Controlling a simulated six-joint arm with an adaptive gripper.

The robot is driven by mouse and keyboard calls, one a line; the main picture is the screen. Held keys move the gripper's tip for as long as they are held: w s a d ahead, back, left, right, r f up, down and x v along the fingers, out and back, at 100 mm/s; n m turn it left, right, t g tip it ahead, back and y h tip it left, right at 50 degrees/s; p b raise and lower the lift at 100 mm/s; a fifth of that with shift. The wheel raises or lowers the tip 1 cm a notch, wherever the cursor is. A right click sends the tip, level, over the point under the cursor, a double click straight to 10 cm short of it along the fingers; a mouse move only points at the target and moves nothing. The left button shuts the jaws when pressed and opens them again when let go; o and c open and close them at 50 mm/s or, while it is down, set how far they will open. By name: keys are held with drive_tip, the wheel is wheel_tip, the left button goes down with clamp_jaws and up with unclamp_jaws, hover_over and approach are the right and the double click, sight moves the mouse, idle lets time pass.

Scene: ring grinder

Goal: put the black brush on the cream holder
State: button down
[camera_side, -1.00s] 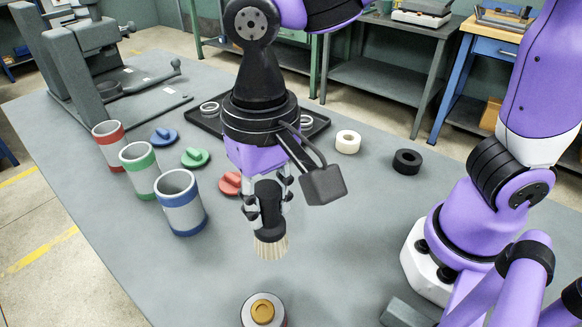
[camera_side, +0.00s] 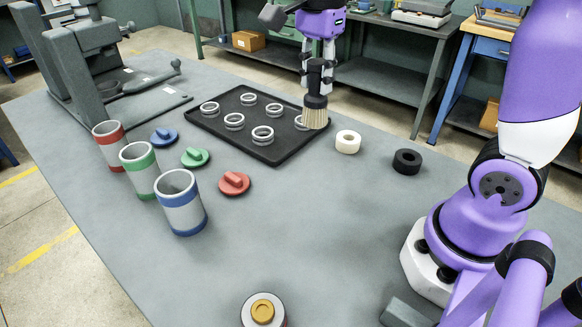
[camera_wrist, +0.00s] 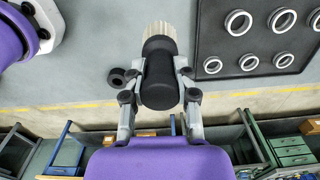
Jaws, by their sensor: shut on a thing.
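The black brush (camera_side: 316,88), with pale bristles, hangs upright with bristles down in the side view. My gripper (camera_side: 317,74) is shut on its black handle. The brush is in the air; in the picture its bristles overlap the right corner of the black tray. The cream holder (camera_side: 348,142), a short pale ring, sits on the table just right of and below the bristles in the picture. In the wrist view, the brush (camera_wrist: 160,80) is between the fingers of my gripper (camera_wrist: 158,96), bristles pointing to the top. I cannot make out the cream holder there.
The black tray (camera_side: 215,125) carries several metal rings. A black ring-shaped holder (camera_side: 407,161) sits right of the cream one. Red (camera_side: 234,183), green (camera_side: 195,157) and blue (camera_side: 164,136) lids lie beside banded cups (camera_side: 182,205). The table's middle is clear.

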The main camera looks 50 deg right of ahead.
drive_tip(key=shift+m, duration=0.8)
drive_tip(key=shift+s+d+f, duration=0.1)
drive_tip(key=shift+d+f, duration=1.7)
drive_tip(key=shift+d, duration=0.65)
drive_tip(key=shift+w+d+f, duration=0.1)
drive_tip(key=shift+d+f, duration=1.7)
drive_tip(key=shift+d, duration=0.6)
drive_tip(key=shift+s+d+f, duration=0.1)
drive_tip(key=shift+d+f, duration=1.7)
drive_tip(key=shift+d, duration=0.65)
drive_tip(key=c, duration=0.6)
unclamp_jaws()
drive_tip(key=shift+f, duration=0.1)
